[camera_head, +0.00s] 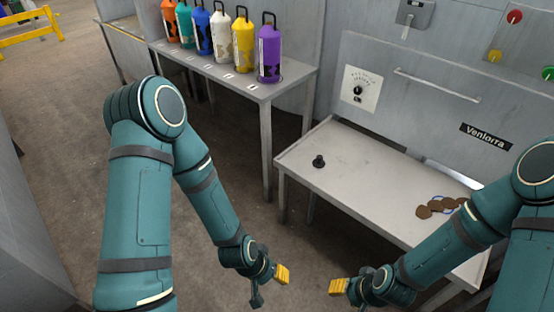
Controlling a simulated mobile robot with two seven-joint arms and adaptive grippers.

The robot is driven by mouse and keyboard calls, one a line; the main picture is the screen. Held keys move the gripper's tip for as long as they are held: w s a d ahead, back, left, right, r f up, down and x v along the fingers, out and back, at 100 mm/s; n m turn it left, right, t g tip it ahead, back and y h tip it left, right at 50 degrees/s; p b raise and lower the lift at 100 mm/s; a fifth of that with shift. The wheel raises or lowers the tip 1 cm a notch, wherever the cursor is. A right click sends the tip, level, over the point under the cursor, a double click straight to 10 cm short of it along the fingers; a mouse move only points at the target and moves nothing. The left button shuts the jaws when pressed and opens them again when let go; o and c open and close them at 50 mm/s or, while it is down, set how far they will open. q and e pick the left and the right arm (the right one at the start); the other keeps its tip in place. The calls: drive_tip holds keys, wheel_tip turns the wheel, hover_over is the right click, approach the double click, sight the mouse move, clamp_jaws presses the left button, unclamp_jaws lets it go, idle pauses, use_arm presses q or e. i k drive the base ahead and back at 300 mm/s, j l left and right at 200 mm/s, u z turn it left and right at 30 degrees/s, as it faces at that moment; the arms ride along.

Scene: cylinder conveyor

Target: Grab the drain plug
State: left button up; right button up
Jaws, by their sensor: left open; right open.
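The drain plug appears to be the small black knobbed piece (319,161) on the left part of the grey metal worktop (350,150). It stands upright and nothing touches it. My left gripper (270,286) is open and empty, low in front of the worktop, nearer to me than the plug and to its left. My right gripper (350,290) is open and empty, also low in front of the worktop, a little right of the plug. Both grippers have yellow fingertips and are well apart from the plug.
Several brown round pieces (436,207) lie at the worktop's right, partly behind my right arm. A panel with a black knob (357,91) and a bar handle (437,85) is behind. A side table (255,91) holds several coloured cylinders, including a purple one (270,55).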

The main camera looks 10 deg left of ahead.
sight(319, 162)
drive_tip(key=j+z, duration=0.1)
drive_tip(key=z, duration=0.7)
drive_tip(key=i+j+z, duration=0.15)
drive_tip(key=j+z, duration=0.3)
drive_tip(key=i+j+z, duration=0.1)
drive_tip(key=j+z, duration=0.6)
drive_tip(key=j, duration=0.65)
drive_tip(key=k+j, duration=0.1)
drive_tip(key=j, duration=0.75)
